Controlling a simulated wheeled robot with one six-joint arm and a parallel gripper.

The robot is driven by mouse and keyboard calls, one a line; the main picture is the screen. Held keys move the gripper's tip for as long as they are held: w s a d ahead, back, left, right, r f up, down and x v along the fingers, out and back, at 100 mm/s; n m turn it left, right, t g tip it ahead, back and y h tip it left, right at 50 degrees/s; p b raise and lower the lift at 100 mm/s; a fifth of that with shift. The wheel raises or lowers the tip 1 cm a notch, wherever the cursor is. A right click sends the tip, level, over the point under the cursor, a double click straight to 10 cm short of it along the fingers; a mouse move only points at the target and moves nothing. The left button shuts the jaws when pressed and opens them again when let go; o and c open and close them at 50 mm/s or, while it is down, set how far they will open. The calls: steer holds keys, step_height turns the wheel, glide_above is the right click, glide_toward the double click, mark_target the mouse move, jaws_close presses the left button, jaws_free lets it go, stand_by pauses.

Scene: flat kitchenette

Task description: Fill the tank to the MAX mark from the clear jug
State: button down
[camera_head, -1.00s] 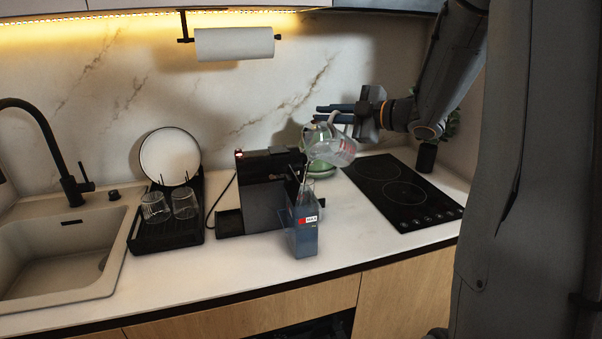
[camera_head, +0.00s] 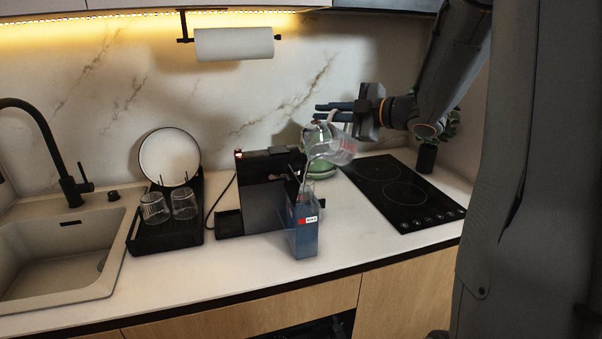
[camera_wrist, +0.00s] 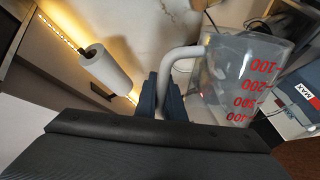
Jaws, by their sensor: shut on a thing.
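The clear jug (camera_head: 336,148) is tilted, its spout end down to the left, and a thin stream falls from it toward the tank. My gripper (camera_head: 338,110) is shut on the jug's white handle, which also shows in the wrist view (camera_wrist: 180,56). The wrist view shows the jug with red marks (camera_wrist: 246,75). The tank (camera_head: 304,232) is a bluish see-through box standing upright on the counter below the jug, with a red and white MAX label near its top. Bluish water seems to fill it to about the label; the exact level is hard to tell.
The black coffee machine (camera_head: 265,195) stands just left of the tank. A green kettle or pot (camera_head: 322,170) is behind the jug. The black hob (camera_head: 400,192) lies to the right. A drying rack (camera_head: 165,232) with glasses and the sink (camera_head: 60,255) are left. Counter in front is clear.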

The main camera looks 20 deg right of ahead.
mark_target(331, 136)
steer(key=shift+s+a+r+n+h+b, duration=0.3)
steer(key=shift+s+a+r+n+b, duration=0.1)
steer(key=shift+a+r+n+b, duration=0.55)
stand_by(2.5)
steer(key=shift+d+f, duration=0.2)
steer(key=shift+d, duration=0.05)
steer(key=shift+w+d+f+m+p, duration=0.1)
steer(key=shift+d+f+m+p, duration=0.15)
steer(key=shift+m+p, duration=0.25)
steer(key=d+f+m+p, duration=0.1)
steer(key=w+d+f+m+y+p, duration=0.1)
steer(key=shift+f+p, duration=0.15)
steer(key=shift+p, duration=0.2)
steer(key=shift+w+d+f+m+y+p, duration=0.15)
steer(key=shift+w+d+f+m+p, duration=0.15)
steer(key=shift+f+m, duration=0.25)
steer(key=shift+w+d+f+m+y+p, duration=0.15)
steer(key=shift+d+f+m, duration=0.2)
steer(key=shift+f, duration=0.2)
steer(key=shift+f, duration=0.1)
stand_by(0.4)
